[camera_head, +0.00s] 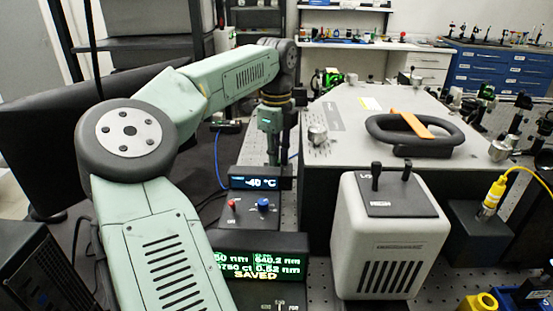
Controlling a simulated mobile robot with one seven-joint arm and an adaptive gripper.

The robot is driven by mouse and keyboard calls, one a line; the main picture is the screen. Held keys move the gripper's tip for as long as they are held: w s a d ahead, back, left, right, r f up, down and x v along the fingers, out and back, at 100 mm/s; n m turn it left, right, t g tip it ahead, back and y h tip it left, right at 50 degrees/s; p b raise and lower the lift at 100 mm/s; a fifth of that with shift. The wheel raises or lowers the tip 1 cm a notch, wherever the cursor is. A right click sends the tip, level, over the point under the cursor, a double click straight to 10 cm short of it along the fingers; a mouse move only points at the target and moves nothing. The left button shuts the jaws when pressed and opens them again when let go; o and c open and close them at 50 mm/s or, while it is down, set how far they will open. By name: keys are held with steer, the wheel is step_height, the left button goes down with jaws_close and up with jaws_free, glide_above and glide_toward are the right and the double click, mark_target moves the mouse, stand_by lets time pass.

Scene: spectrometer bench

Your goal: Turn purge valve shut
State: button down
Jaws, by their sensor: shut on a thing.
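My arm reaches from the lower left to the back. My gripper (273,155) points down behind the small display box, beside the left side of the large grey instrument housing. Its fingers look close together and are shut on the purge valve. The valve itself is hidden by the fingers and the display box, so the angle of its handle cannot be told. Blue tubing (217,160) shows to the left of the gripper.
The display box (257,183) reads -40 °C and has a red and a blue knob. A readout (250,262) shows SAVED. A white lamp box (390,240) stands at right. A black ring handle with an orange strap (410,128) lies on the grey housing (345,150).

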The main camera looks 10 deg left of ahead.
steer(key=shift+n, duration=1.2)
steer(key=c, duration=1.5)
jaws_free()
steer(key=shift+c, duration=0.2)
step_height(320, 180, up, 12)
